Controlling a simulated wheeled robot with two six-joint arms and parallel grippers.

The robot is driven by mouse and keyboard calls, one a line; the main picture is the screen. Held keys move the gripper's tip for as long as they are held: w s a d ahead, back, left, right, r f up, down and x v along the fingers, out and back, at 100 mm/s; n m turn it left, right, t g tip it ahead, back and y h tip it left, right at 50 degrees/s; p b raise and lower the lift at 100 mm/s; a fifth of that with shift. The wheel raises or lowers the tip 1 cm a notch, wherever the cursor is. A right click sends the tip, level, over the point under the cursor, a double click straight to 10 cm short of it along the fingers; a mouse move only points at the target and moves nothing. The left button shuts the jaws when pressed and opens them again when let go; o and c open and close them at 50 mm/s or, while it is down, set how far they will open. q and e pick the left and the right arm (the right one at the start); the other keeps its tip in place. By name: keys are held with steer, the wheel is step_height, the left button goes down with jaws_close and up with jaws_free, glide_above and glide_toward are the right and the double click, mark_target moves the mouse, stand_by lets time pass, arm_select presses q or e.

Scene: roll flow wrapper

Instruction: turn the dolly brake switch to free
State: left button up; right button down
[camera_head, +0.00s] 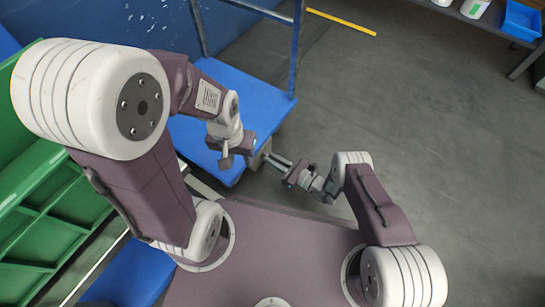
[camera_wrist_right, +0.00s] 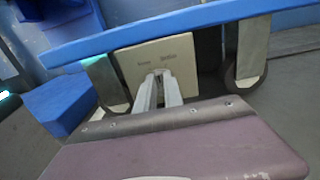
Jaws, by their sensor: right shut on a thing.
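The blue dolly (camera_head: 262,108) stands ahead of me; its deck edge (camera_wrist_right: 215,14) crosses the top of the right wrist view. Below the deck is a beige brake panel (camera_wrist_right: 125,65) with two small labels, too blurred to read surely. It also shows at the dolly's corner in the head view (camera_head: 258,152). My right gripper (camera_wrist_right: 159,76) is at the panel, its fingers close together on the brake switch, which they mostly hide. It also shows in the head view (camera_head: 270,157). My left gripper (camera_head: 226,160) hangs over the dolly's near edge; its jaws are not clear.
A dolly wheel (camera_wrist_right: 245,75) is right of the panel. The dolly's blue handle frame (camera_head: 297,45) rises at the back. A green rack (camera_head: 45,215) stands at the left. Grey floor (camera_head: 420,130) is clear to the right, with a shelf (camera_head: 485,20) at the far right.

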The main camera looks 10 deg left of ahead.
steer(key=n, duration=0.3)
steer(key=n+p, duration=0.1)
steer(key=n, duration=0.1)
steer(key=shift+s+n+p, duration=0.2)
steer(key=shift+n+p, duration=0.1)
steer(key=shift+n, duration=0.1)
steer(key=shift+f, duration=0.1)
stand_by(0.3)
steer(key=c, duration=1.5)
jaws_free()
steer(key=shift+o, duration=0.2)
steer(key=p+v, duration=0.4)
steer(key=v, duration=0.5)
